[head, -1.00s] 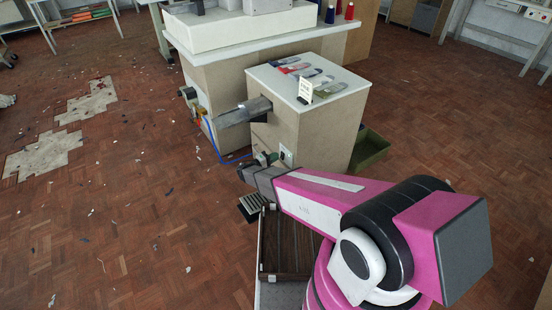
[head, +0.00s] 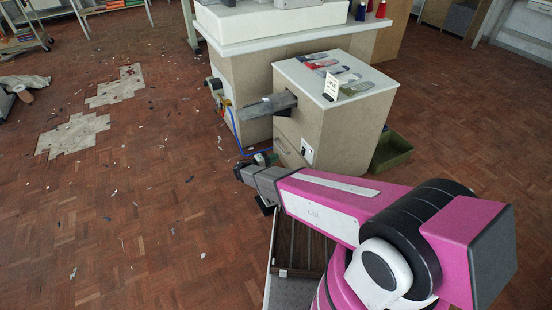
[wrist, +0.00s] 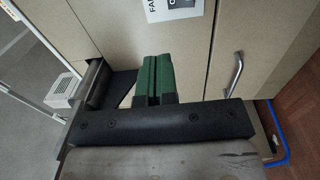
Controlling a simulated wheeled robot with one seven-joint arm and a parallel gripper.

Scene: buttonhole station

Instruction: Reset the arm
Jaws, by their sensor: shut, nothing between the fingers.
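My arm, pink, white and black, reaches from the lower right of the head view toward the small beige cabinet (head: 345,130). My gripper (wrist: 154,62) shows in the wrist view as two green fingers pressed side by side, shut and empty. They point at a beige panel with a metal handle (wrist: 235,72). In the head view the fingers are small and partly behind my wrist, close to the lower front of the cabinet. I cannot tell whether they touch it.
A grey bar (head: 267,107) juts left from the cabinet. Several fabric pieces (head: 345,78) and a white sign (head: 331,87) are on its top. A blue hose (head: 239,144) hangs beside it. A green bin (head: 391,152) stands right. The parquet floor at left is open, with debris.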

